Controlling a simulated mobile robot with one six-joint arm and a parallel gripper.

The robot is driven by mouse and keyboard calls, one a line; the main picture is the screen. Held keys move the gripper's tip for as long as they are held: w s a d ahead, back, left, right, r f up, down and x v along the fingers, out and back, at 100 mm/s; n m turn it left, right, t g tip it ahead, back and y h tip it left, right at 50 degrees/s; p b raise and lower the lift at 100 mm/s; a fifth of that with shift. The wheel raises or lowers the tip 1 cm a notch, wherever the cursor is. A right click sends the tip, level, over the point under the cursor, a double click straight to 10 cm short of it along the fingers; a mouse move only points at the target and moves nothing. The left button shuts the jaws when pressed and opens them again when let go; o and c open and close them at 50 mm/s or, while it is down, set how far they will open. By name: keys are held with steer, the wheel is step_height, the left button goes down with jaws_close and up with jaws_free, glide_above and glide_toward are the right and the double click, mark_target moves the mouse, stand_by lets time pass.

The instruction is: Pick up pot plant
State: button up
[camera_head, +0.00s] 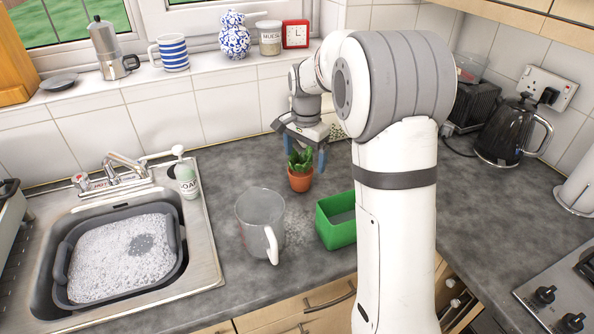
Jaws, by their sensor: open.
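The pot plant (300,171) is a small green plant in a terracotta pot. It stands upright on the dark grey worktop, behind the green box and to the right of the sink. My gripper (304,153) points down above it, with its dark blue-grey fingers spread to either side of the upper leaves. The gripper is open and holds nothing. I cannot tell whether a finger touches the leaves. The pot itself is in full view.
A grey jug (262,222) stands in front of the plant, and an open green box (336,232) is at front right. A soap bottle (187,180) stands by the sink (207,250). A black kettle (505,132) is at right. Worktop left of the plant is clear.

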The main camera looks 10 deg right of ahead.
mark_target(301, 170)
steer(key=shift+m, duration=0.8)
steer(key=w+f, duration=0.3)
steer(key=shift+w+f, duration=0.35)
steer(key=shift+w, duration=0.05)
steer(key=f, duration=0.2)
steer(key=f+p, duration=0.1)
steer(key=f, duration=0.4)
steer(key=shift+w+f+p, duration=0.3)
steer(key=shift+f+p, duration=0.05)
steer(key=c, duration=1.2)
